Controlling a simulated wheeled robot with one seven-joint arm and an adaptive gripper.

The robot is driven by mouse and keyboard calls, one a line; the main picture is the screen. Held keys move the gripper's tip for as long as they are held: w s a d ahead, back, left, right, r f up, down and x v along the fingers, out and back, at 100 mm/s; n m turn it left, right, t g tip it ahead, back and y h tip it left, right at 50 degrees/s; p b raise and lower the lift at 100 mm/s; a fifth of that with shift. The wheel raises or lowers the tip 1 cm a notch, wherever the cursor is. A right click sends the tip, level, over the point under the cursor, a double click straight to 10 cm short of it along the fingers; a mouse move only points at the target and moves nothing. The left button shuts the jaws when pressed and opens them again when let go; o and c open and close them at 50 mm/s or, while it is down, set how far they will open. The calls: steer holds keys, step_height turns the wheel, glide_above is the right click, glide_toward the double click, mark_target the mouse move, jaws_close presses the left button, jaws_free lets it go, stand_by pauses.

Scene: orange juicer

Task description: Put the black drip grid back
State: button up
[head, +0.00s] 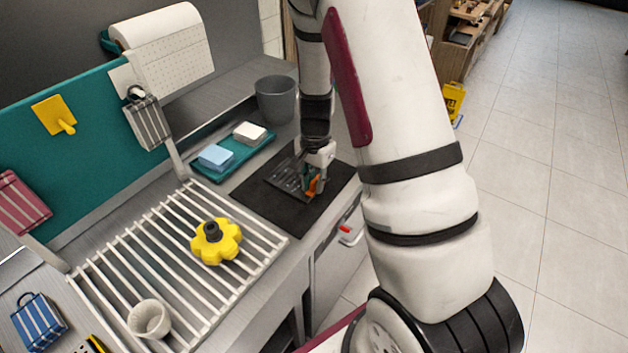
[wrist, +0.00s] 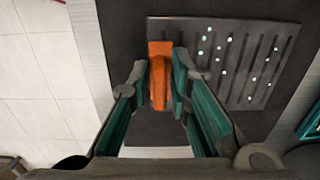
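The black drip grid (wrist: 225,62) is a flat, dark, slotted plate with an orange handle (wrist: 158,80) at one edge. Pale spots show on its face in the wrist view. In the head view the grid (head: 287,176) is over the black mat, left of my gripper. My gripper (head: 313,188) points down there. In the wrist view my gripper (wrist: 160,82) has its teal-padded fingers close on both sides of the orange handle and looks shut on it. Whether the grid rests on the mat or is slightly raised is hard to tell.
The black mat (head: 262,205) lies near the counter's front edge. Behind it are a teal tray (head: 233,161) with a blue and a white block, and a grey bin (head: 276,99). A white slatted rack (head: 150,250) with a yellow knob (head: 215,243) and a white cup (head: 149,319) is left.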

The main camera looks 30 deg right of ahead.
steer(key=shift+r, duration=0.1)
step_height(320, 180, up, 12)
steer(key=s+a+r+n+t, duration=0.2)
steer(key=s+a+r+n, duration=0.2)
steer(key=r, duration=0.3)
steer(key=s+a+r+n+t, duration=0.1)
steer(key=s+a+r+n, duration=0.3)
steer(key=r, duration=0.3)
steer(key=s+a+r+n+t, duration=0.1)
steer(key=s+a+r+n, duration=0.1)
steer(key=s, duration=0.3)
steer(key=s+a+r+n+t, duration=0.1)
steer(key=s+a+r+n, duration=0.1)
steer(key=s, duration=0.4)
steer(key=shift+s+a+r+n+b, duration=0.15)
steer(key=shift+a+r+n+b, duration=0.2)
steer(key=shift+r+n, duration=0.4)
